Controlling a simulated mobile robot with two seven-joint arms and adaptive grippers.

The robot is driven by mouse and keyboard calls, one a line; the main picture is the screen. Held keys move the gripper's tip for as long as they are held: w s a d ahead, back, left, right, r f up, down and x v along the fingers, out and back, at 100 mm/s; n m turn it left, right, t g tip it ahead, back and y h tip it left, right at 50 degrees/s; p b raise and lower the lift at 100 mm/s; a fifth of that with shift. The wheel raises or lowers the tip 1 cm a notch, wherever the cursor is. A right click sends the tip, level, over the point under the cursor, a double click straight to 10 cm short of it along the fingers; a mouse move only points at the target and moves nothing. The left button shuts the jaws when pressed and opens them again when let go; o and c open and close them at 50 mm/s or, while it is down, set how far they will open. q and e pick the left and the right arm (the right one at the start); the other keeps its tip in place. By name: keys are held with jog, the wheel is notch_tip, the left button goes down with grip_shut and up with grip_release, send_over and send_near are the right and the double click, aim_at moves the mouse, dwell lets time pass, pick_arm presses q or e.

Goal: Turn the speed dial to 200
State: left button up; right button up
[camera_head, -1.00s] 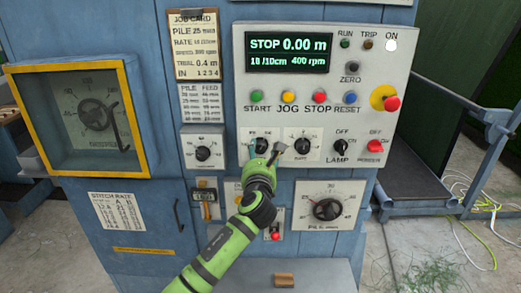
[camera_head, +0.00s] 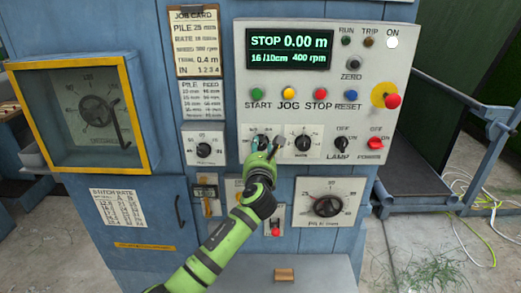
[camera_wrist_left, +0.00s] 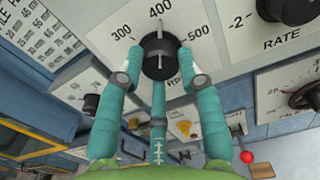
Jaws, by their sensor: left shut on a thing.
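The speed dial (camera_wrist_left: 159,58) is a black knob on a white plate marked 300, 400 and 500, with part of "RPM" below it. Its white pointer line points at 400 in the left wrist view. My left gripper (camera_wrist_left: 158,72) has its teal fingers on both sides of the knob and is shut on it. In the head view my left gripper (camera_head: 260,148) covers most of the dial. The green-lettered display (camera_head: 289,50) reads STOP, 0.00 m and 400 rpm. My right gripper is not in view.
The rate dial (camera_head: 302,143) is close on the right, and another dial (camera_head: 204,150) is on the left. Coloured buttons (camera_head: 288,94) run above. A red emergency knob (camera_head: 392,101) and the lamp switch (camera_head: 341,143) are farther right. A glazed gauge box (camera_head: 136,112) juts out at left.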

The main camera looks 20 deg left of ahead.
pick_arm(q)
jog(key=shift+r, duration=0.1)
jog(key=n, duration=0.5)
jog(key=shift+n+b, duration=0.3)
jog(key=shift+b, duration=0.05)
jog(key=n+b, duration=0.1)
jog(key=n, duration=0.4)
jog(key=shift+b, duration=0.3)
jog(key=n+b, duration=0.2)
jog(key=n, duration=0.4)
jog(key=shift+n+b, duration=0.35)
jog(key=shift+n, duration=0.05)
jog(key=n+b, duration=0.2)
jog(key=n, duration=0.4)
jog(key=shift+b, duration=0.3)
jog(key=shift+n, duration=0.3)
jog(key=o, duration=1.1)
jog(key=shift+o, duration=0.2)
jog(key=shift+a, duration=0.1)
